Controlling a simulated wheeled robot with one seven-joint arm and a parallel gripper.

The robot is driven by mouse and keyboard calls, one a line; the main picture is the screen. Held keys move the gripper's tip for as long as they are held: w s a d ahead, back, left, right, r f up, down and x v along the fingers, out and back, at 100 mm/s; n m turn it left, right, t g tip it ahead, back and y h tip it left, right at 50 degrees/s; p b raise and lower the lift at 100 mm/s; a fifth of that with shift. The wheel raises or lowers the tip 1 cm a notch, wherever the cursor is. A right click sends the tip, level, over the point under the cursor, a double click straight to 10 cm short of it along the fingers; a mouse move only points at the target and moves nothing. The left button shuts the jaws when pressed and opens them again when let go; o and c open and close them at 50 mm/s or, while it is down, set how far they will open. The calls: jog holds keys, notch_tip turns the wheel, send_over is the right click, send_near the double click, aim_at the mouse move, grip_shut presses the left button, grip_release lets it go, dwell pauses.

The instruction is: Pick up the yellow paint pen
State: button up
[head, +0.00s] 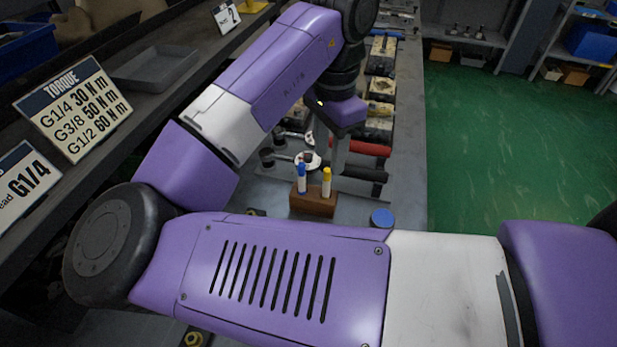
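The yellow paint pen (326,183) stands upright in a brown wooden block (312,204), at its right end. A blue-capped pen (302,180) with a white body stands in the same block, to the left of it. My gripper (329,165) hangs below my purple wrist, above and behind the block in the picture. Its two grey fingers look apart, with nothing seen between them. The lower ends of the fingers are hard to make out against the clutter behind the pens.
A red cylinder (362,147) and dark fittings lie behind the block. A round blue lid (382,217) sits to its right. Valve blocks (380,88) line the bench further back. A shelf with a torque sign (75,108) and grey tray (146,80) runs along the left.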

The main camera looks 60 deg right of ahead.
aim_at(327, 181)
jog(key=shift+w+f, duration=0.15)
jog(key=shift+f, duration=0.4)
notch_tip(327, 181, down, 7)
jog(key=shift+a+r+b, duration=0.15)
jog(key=shift+b, duration=0.4)
grip_shut()
